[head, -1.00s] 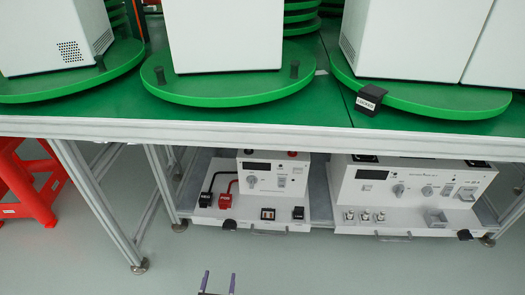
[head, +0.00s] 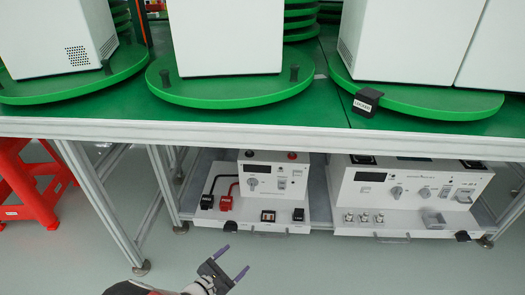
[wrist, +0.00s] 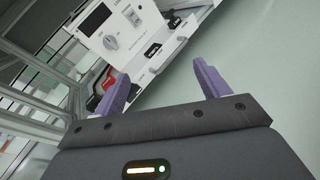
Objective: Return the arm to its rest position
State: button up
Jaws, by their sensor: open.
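My gripper (head: 233,262) is at the bottom middle of the head view, in front of the bench and over the grey floor. Its two purple fingers are spread apart with nothing between them. In the wrist view my gripper (wrist: 163,85) also shows open and empty, with part of a white instrument beyond the fingers, tilted in the picture. Part of my arm shows at the bottom edge of the head view.
A bench (head: 300,137) with a green top carries green turntables (head: 230,92) and white cabinets (head: 225,35). Two white instruments (head: 272,178) (head: 410,185) sit on the lower shelf. A red stool (head: 30,185) stands at left. The floor in front is clear.

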jog(key=s+d+r+m+g+y, duration=0.1)
jog(key=d+r+m+g, duration=0.6)
jog(key=r, duration=0.5)
jog(key=s+d+r+m+g+y, duration=0.15)
jog(key=d+r+m+g, duration=0.25)
jog(key=d+r+m, duration=0.65)
jog(key=s+d+r+m+t+y, duration=0.2)
jog(key=s+d+r+m+y, duration=0.1)
jog(key=s+r, duration=0.4)
jog(key=s+d+r+m+t+y, duration=0.1)
jog(key=s+d+r+m+y, duration=0.2)
jog(key=s+r, duration=0.4)
notch_tip(320, 180, up, 3)
jog(key=shift+d+r+m+t+y+p, duration=0.1)
jog(key=shift+d+m+t+y+p, duration=0.25)
jog(key=shift+d+m, duration=0.3)
jog(key=shift+d, duration=0.1)
